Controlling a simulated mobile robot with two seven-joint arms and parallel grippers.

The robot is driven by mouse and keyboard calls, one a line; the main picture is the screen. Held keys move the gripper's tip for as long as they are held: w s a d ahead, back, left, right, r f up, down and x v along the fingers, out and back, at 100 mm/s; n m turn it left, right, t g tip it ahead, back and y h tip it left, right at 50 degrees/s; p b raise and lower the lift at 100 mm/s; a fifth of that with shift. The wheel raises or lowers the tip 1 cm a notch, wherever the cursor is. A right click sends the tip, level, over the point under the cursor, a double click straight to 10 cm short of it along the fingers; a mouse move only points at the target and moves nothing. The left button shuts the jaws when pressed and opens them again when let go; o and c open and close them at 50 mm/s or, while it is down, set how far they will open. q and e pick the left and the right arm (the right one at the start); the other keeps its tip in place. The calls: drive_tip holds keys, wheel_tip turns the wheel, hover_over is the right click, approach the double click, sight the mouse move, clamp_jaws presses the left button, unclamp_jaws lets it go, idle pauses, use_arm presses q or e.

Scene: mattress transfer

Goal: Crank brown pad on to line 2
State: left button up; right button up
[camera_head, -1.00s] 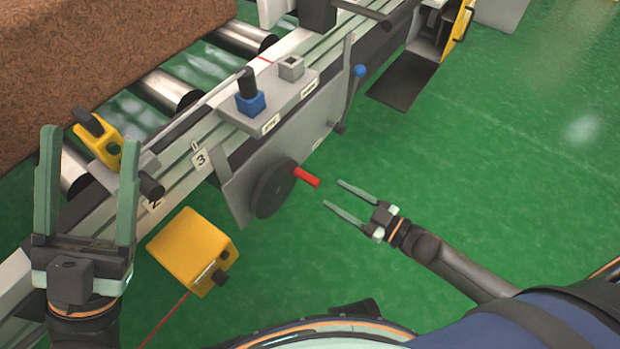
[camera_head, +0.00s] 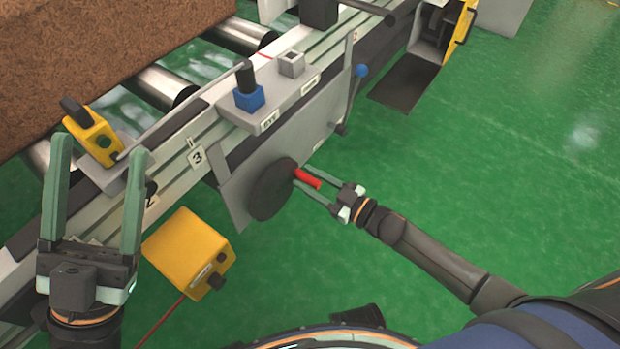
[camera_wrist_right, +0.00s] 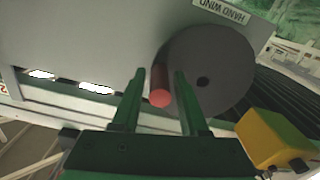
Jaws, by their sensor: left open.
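The brown pad (camera_head: 60,60) lies on the rollers at the upper left of the head view. The black hand wheel (camera_head: 268,192) with its red handle (camera_head: 308,178) is on the side panel of the conveyor. My right gripper (camera_head: 314,182) is open, its fingers on either side of the red handle. In the right wrist view the red handle (camera_wrist_right: 160,86) sits between the two fingers with gaps beside it. Label 2 (camera_head: 151,195) and label 3 (camera_head: 197,156) are on the rail. My left gripper (camera_head: 100,170) is open and empty in front of the rail.
A yellow box (camera_head: 187,250) with a dark knob hangs below the rail. A yellow clamp-like part (camera_head: 95,137) sits on the rail near the pad. Green floor is clear at right.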

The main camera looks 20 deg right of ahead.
clamp_jaws()
idle(1.1)
